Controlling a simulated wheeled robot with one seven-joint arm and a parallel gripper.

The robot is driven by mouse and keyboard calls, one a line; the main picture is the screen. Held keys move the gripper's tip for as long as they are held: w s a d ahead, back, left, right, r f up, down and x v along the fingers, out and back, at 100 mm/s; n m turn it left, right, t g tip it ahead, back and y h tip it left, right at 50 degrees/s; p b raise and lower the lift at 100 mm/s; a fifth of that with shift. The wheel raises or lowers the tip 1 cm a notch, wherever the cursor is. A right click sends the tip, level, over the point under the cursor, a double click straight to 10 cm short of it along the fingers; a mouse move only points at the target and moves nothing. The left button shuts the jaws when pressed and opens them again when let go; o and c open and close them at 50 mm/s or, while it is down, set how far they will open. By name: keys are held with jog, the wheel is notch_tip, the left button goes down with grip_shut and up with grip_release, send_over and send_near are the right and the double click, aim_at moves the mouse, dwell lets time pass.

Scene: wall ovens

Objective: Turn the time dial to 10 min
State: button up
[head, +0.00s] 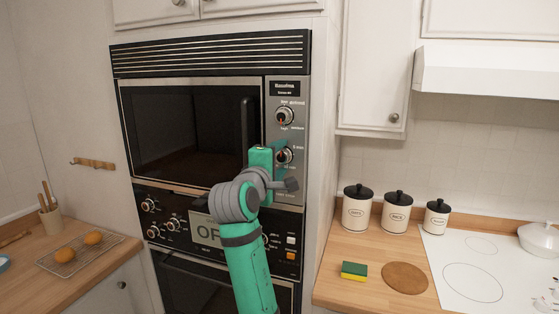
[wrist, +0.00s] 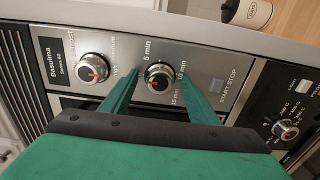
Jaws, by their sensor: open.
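The time dial (wrist: 158,76) is a round knob with a silver rim and dark face on the oven's right-hand control panel. A red mark on its face points toward the lower left in the wrist view. Labels for 5 min, 10 min and 15 min are printed around it; 10 min is beside the right finger. The dial also shows in the head view (head: 285,156), partly hidden by my gripper. My gripper (wrist: 159,80) is open, with one green finger on each side of the dial. I cannot tell whether the fingers touch it.
Lower knobs (head: 148,205) and the oven door handle (head: 247,122) stand out nearby.

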jog(key=c, duration=1)
jog(key=shift+c, duration=0.2)
